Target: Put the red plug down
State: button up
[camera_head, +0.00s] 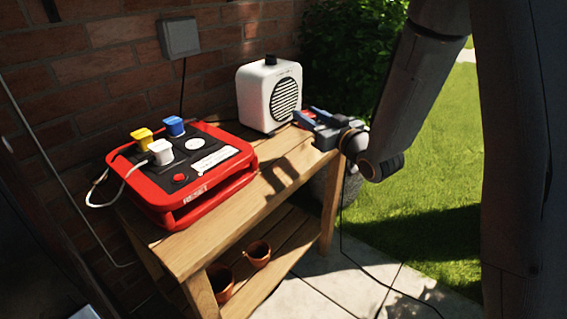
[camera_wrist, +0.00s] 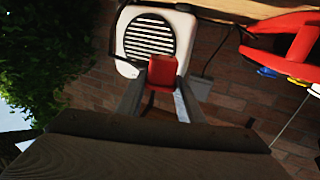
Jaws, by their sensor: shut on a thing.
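The red plug (camera_wrist: 162,72) sits between the fingertips of my gripper (camera_wrist: 160,85) in the wrist view, with the white speaker behind it. In the head view a small bit of the red plug (camera_head: 307,114) shows at the tips of my gripper (camera_head: 312,120). The gripper is shut on the plug at the right end of the wooden table (camera_head: 215,238), just right of the speaker. I cannot tell whether the plug touches the tabletop.
A white speaker (camera_head: 269,95) stands at the back of the table. A red power box (camera_head: 203,195) on the left carries yellow (camera_head: 142,137), blue (camera_head: 174,126) and white (camera_head: 161,152) plugs. Bare wood shows in front of the speaker. A brick wall (camera_head: 95,65) stands behind.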

jog(key=s+a+r+n+g+y+b, duration=0.2)
jog(key=a+n+g+y, duration=0.2)
jog(key=a, duration=0.2)
jog(key=f, duration=0.5)
jog(key=f+b, duration=0.1)
jog(key=f, duration=0.4)
jog(key=shift+s+a, duration=0.2)
jog(key=shift+f, duration=0.3)
jog(key=shift+f+b, duration=0.25)
jog(key=shift+b, duration=0.05)
jog(key=o, duration=1.2)
jog(key=shift+c, duration=0.2)
